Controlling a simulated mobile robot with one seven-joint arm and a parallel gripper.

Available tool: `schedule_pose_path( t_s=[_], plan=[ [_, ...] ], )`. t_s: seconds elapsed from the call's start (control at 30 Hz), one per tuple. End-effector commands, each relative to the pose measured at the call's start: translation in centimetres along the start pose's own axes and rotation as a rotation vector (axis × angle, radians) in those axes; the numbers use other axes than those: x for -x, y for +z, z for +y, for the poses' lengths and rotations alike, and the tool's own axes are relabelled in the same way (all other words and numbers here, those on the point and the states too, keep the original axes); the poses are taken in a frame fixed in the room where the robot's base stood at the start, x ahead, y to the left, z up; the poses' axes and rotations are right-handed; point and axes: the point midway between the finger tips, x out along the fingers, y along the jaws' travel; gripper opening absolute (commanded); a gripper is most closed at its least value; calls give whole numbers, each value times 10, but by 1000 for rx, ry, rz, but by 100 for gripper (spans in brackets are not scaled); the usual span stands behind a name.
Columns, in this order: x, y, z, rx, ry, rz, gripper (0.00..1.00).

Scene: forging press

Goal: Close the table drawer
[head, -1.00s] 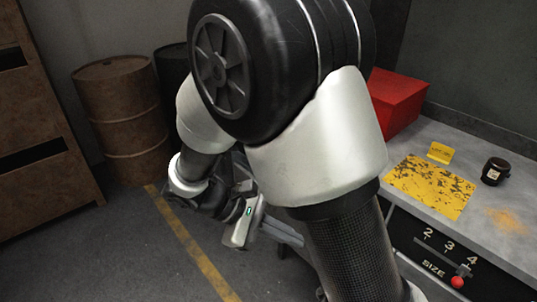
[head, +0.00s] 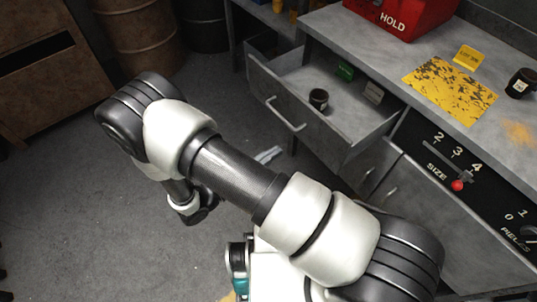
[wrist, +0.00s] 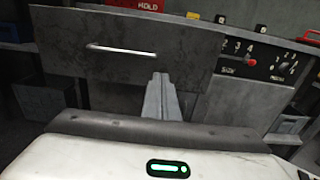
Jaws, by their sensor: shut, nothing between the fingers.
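The table drawer (head: 318,136) is pulled open from the grey workbench (head: 340,40). A dark mug (head: 319,98), a green block (head: 344,71) and a grey block (head: 373,92) are inside it. In the wrist view the drawer front (wrist: 190,62) faces me, with its bar handle (wrist: 120,49) across the upper part. My gripper (wrist: 160,77) is shut and empty, its fingertips over the lower right part of the drawer front in that view. In the head view my gripper (head: 268,154) shows partly behind my arm, below the drawer front. I cannot tell whether it touches the drawer.
A red HOLD box (head: 400,14), a yellow worn plate (head: 450,90), a small yellow sign (head: 468,56) and a second mug (head: 521,83) sit on the bench top. A SIZE slider panel (head: 450,165) is right of the drawer. The floor at left is open.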

Motion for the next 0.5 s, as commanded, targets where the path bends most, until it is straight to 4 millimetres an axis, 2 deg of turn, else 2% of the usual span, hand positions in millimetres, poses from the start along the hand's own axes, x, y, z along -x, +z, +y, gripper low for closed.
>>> schedule_pose_path(
  t_s=[0.1,0.3,0.5],
  plan=[
    [-28,0,-1,0,-5,-1,0],
    [-68,0,-2,0,-5,0,0],
    [-93,0,-1,-2,-4,1,0]
  ],
)
